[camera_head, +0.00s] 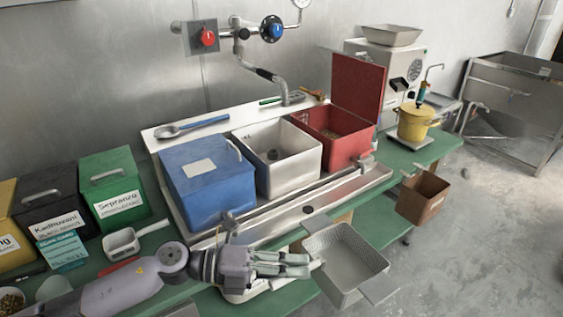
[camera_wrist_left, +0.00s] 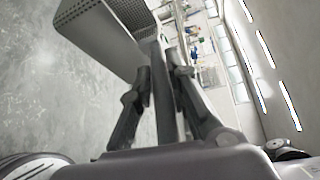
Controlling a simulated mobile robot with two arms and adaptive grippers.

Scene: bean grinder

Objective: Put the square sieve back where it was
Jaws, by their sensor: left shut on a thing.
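The square sieve (camera_head: 340,247) is a grey metal basket with perforated walls and flat handles on two sides. My left gripper (camera_head: 306,265) is shut on its left handle and holds the sieve out past the front edge of the green table (camera_head: 405,170). In the left wrist view the perforated sieve (camera_wrist_left: 105,30) fills the upper left, and its handle runs down between the fingers of my left gripper (camera_wrist_left: 163,75). The sieve is tilted in the head view. My right gripper does not show.
A metal sink tray holds a blue box (camera_head: 205,185), a white bin (camera_head: 290,170) and an open red bin (camera_head: 335,140). A brown box (camera_head: 422,197) hangs at the table's front edge. Labelled boxes, including a green one (camera_head: 117,187), stand left. Bare floor lies right.

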